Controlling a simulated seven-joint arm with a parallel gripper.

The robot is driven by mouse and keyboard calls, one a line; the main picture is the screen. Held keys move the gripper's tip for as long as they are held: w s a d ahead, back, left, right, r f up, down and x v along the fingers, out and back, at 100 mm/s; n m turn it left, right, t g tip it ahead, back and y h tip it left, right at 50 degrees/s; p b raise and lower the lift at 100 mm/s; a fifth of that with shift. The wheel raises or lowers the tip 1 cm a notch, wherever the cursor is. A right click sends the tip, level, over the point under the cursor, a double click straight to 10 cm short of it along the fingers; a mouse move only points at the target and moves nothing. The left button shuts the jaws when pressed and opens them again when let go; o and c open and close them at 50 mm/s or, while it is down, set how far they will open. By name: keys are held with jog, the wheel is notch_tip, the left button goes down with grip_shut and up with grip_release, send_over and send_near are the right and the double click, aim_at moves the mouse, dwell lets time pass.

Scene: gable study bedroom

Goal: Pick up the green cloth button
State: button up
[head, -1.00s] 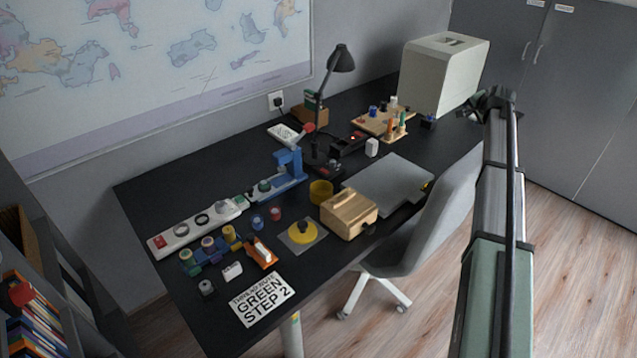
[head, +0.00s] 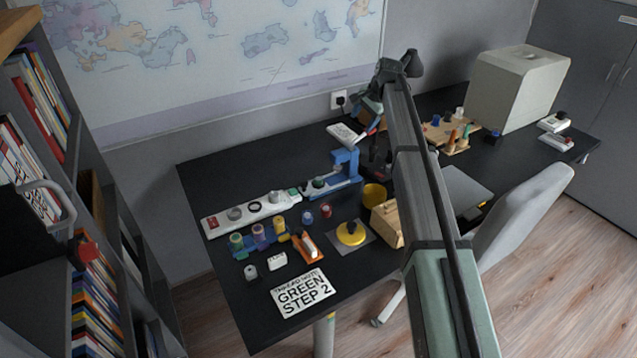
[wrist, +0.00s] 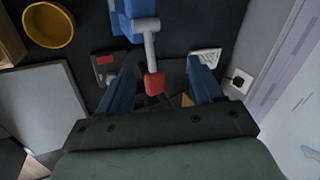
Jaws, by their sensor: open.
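A small green round piece (head: 318,182) sits on the base of the blue press (head: 345,165) in the head view. Another small green patch (head: 294,191) shows at the right end of the white strip tray (head: 240,213). I cannot tell which is the green cloth button. My gripper (head: 372,104) is at the back of the desk, above and right of the press. In the wrist view my gripper (wrist: 160,78) is open, its two blue fingers apart. The press's grey lever with a red knob (wrist: 155,84) shows between them. No green button shows there.
A yellow bowl (head: 374,194), a wooden box (head: 388,222), thread spools (head: 258,236) and a sign (head: 303,293) reading GREEN STEP 2 are on the black desk. A large pale box (head: 515,90) stands at the right. The desk's left back corner is clear.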

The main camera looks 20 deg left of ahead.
jog(key=s+a+n+g, duration=0.1)
jog(key=s+a, duration=0.2)
jog(key=a, duration=0.3)
jog(key=s+a+g, duration=0.1)
jog(key=s+a, duration=0.3)
jog(key=a, duration=0.2)
jog(key=m+g+h, duration=0.1)
jog(key=h, duration=0.3)
send_over(318, 179)
notch_tip(318, 179, down, 6)
notch_tip(318, 179, down, 13)
jog(key=shift+f, duration=0.1)
jog(key=shift+c, duration=0.4)
jog(key=c, duration=1)
jog(key=shift+c, duration=0.2)
